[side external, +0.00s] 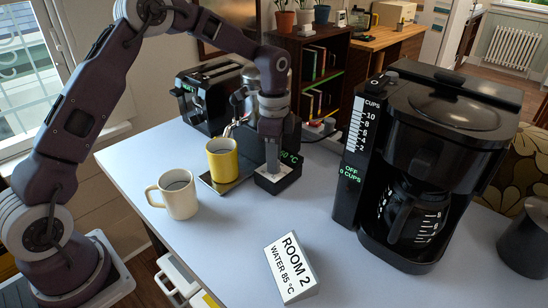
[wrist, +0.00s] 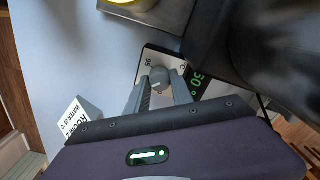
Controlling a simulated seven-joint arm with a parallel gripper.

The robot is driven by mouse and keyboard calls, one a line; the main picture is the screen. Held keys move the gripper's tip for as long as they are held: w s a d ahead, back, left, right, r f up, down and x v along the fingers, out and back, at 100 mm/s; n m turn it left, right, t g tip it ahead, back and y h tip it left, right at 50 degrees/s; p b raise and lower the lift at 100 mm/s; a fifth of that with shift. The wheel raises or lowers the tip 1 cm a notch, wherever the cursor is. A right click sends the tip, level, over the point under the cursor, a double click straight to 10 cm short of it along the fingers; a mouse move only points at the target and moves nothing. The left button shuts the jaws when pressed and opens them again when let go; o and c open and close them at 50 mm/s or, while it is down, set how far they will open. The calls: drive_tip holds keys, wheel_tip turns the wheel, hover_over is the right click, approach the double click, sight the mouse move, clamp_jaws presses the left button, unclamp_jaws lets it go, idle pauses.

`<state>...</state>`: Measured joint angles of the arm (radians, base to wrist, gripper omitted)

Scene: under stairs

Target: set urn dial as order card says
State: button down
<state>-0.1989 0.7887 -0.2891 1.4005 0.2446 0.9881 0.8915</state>
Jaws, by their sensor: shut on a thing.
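The order card (side external: 290,267) stands at the table's front and reads "ROOM 2, WATER 85 °C"; it also shows at the left in the wrist view (wrist: 76,117). The urn, steel and black, stands at the back, largely hidden by my arm. Its green display (side external: 291,156) ends in "0 °C" in the side view; the first digit is unclear. In the wrist view the display (wrist: 197,82) is tilted and partly covered. My gripper (wrist: 160,82) is shut on the grey urn dial (wrist: 159,74), on a pale plate with "95" at one side. The dial's pointer direction is unclear.
A yellow mug (side external: 222,161) stands on the drip tray (side external: 226,183) left of my gripper, with a cream mug (side external: 178,196) nearer the front. A black coffee maker (side external: 440,130) stands right, showing "OFF, 0 CUPS". A toaster (side external: 208,92) is behind.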

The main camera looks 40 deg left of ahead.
drive_tip(key=shift+r, duration=0.1)
idle(0.5)
drive_tip(key=c, duration=1.1)
unclamp_jaws()
wheel_tip(320, 180, up, 7)
drive_tip(key=shift+r, duration=0.1)
